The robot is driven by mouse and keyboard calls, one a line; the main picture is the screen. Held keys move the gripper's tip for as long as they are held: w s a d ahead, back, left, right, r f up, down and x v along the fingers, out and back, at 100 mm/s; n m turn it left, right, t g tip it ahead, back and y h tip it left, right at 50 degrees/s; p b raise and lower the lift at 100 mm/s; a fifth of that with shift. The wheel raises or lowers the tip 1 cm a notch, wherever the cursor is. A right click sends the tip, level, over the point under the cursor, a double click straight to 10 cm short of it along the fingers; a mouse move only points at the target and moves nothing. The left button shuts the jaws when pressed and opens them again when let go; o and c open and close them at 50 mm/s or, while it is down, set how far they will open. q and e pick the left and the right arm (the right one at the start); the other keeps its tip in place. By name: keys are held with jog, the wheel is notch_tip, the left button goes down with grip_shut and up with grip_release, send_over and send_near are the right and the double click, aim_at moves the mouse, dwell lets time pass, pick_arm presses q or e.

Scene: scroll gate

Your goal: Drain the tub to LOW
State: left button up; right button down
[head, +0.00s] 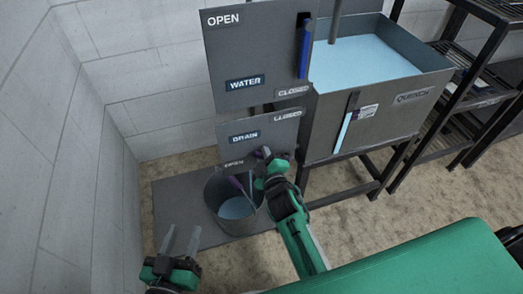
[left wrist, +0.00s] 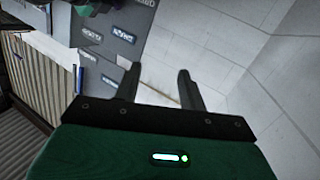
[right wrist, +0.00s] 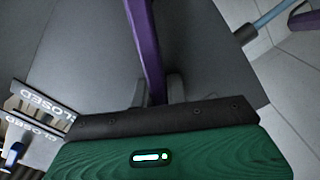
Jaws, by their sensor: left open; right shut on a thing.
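The grey tub (head: 400,120), marked QUENCH, holds pale blue water (head: 355,62). Its front gauge (head: 343,133) shows a pale blue column below a dark upper part; the label beside it is too small to read. The DRAIN panel (head: 225,135) has CLOSED at its top and OPEN at its lower left. My right gripper (head: 268,165) is at that panel, shut on the purple drain lever (right wrist: 147,45), which it partly hides in the head view. My left gripper (head: 180,242) is open and empty at lower left, away from the panels.
A bucket (head: 212,190) with pale blue water stands under the DRAIN panel. In the right wrist view, a pale blue strip (right wrist: 272,14) meets a dark pipe end (right wrist: 243,36). The WATER panel's blue lever (head: 305,48) is above. A black rack (head: 480,95) stands right.

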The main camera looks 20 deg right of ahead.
jog(key=c, duration=1.4)
grip_release()
jog(key=shift+s, duration=0.65)
pick_arm(q)
jog(key=shift+s+f+g+y+p, duration=0.15)
jog(key=shift+s+f+g+p, duration=0.35)
jog(key=shift+f+g, duration=0.35)
jog(key=shift+s+f+g+y+p, duration=0.15)
jog(key=shift+s+f+g+p, duration=0.1)
jog(key=shift+s+f+g, duration=0.6)
pick_arm(e)
jog(key=s, duration=1)
jog(key=shift+s+d, duration=0.2)
jog(key=shift+s, duration=0.15)
pick_arm(q)
jog(key=shift+w+f, duration=0.1)
jog(key=shift+w, duration=0.2)
